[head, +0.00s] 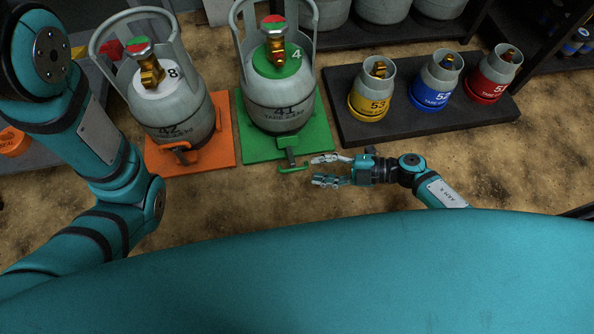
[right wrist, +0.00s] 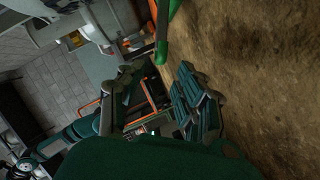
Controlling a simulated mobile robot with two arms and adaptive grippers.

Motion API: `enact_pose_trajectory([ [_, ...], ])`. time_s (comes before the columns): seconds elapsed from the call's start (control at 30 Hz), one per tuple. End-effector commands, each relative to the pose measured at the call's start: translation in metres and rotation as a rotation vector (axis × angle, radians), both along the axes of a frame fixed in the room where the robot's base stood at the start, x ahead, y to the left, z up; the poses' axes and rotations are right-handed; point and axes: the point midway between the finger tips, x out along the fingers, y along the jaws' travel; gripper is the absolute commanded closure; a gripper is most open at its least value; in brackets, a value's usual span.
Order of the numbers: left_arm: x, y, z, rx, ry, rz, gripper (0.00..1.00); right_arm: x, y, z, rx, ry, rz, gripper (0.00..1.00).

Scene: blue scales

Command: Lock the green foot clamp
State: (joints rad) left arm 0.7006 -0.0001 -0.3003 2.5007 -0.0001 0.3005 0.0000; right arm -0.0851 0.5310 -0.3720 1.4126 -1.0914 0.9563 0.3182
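The green foot clamp (head: 289,158) sits at the front edge of the green platform (head: 254,149), below the grey cylinder (head: 280,100) marked 41. Its green lever end (head: 293,169) sticks out at the front, low over the floor. My right gripper (head: 316,171) is open and empty, just right of the lever end, with its fingers pointing left toward it. In the right wrist view a green bar (right wrist: 163,30), seemingly the lever, lies ahead of my open fingers (right wrist: 160,76), apart from them. My left arm shows at the left, but its gripper is out of view.
An orange platform (head: 222,148) with its own orange clamp (head: 180,149) and a cylinder (head: 172,105) marked 42 stands to the left. A dark platform (head: 410,123) with yellow, blue and red-banded cylinders stands to the right. The sandy floor in front is clear.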

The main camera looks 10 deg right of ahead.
Motion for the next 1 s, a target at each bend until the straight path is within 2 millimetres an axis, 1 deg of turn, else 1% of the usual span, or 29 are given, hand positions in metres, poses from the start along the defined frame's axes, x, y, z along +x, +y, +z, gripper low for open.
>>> enact_pose_trajectory([
  [0.03,0.000,0.000,-0.011,0.000,0.000,0.000,0.60,0.004,0.011,-0.007,0.003,-0.004,0.001,0.66],
  [0.2,0.000,0.000,-0.025,0.000,0.000,0.000,0.60,0.013,0.039,-0.014,0.002,-0.003,0.000,0.66],
  [0.3,0.000,0.000,-0.030,0.001,0.000,0.000,0.60,0.017,0.050,-0.016,0.002,-0.002,0.000,0.66],
  [0.4,0.000,0.000,-0.033,0.001,0.000,0.000,0.60,0.019,0.057,-0.017,0.000,-0.001,0.000,0.66],
  [0.5,0.000,0.000,-0.033,0.001,0.000,0.000,0.60,0.020,0.060,-0.016,0.001,0.000,-0.001,0.66],
  [0.73,0.000,0.000,-0.033,0.001,0.000,0.000,0.60,0.020,0.061,-0.016,-0.001,0.000,-0.001,0.66],
  [0.77,0.000,0.000,-0.033,0.001,0.000,0.000,0.60,0.020,0.061,-0.016,-0.001,0.000,-0.001,0.67],
  [1.0,0.000,0.000,-0.033,0.001,0.001,0.001,0.60,0.020,0.061,-0.016,0.000,0.001,-0.001,0.98],
])
